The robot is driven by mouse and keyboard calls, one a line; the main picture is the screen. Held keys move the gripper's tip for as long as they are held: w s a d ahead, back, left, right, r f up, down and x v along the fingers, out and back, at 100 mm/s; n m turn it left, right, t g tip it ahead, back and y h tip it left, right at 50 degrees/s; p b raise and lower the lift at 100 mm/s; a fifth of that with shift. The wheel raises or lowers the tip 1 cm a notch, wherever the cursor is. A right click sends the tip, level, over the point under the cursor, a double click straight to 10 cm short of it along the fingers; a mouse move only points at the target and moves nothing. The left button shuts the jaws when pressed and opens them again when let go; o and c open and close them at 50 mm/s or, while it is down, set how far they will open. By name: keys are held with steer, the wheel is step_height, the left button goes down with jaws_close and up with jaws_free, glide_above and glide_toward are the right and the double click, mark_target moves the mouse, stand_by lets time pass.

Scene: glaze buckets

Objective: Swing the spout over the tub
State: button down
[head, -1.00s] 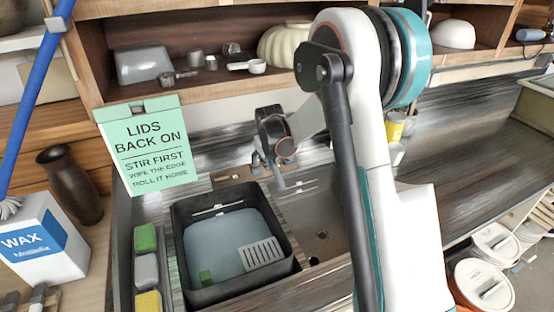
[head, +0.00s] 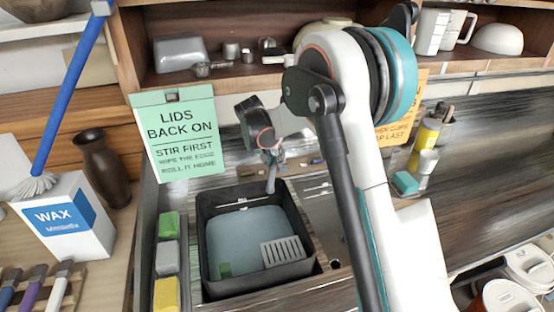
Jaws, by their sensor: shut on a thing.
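The grey tap spout (head: 271,180) shows below my wrist, behind the tub. Its lower end appears over the back rim of the tub, right of the middle. The black tub (head: 204,245) holds bluish water, with a pale slotted piece at its front right and a small green piece at its front left. My gripper (head: 269,153) is at the upper part of the spout and shut on it. My dark wrist hides much of the gripper and the tap's base, so the exact grip is hard to see.
Green, grey and yellow sponges (head: 167,258) line the tub's left side. A green lids sign (head: 180,135) hangs behind. A wax box (head: 64,220) and a brown vase (head: 103,170) stand left. Bare sink (head: 325,215) shows right of the tub.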

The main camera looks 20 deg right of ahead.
steer(key=shift+w, duration=0.1)
stand_by(0.3)
steer(key=c, duration=1.4)
jaws_free()
steer(key=shift+c, duration=0.2)
steer(key=v, duration=1.2)
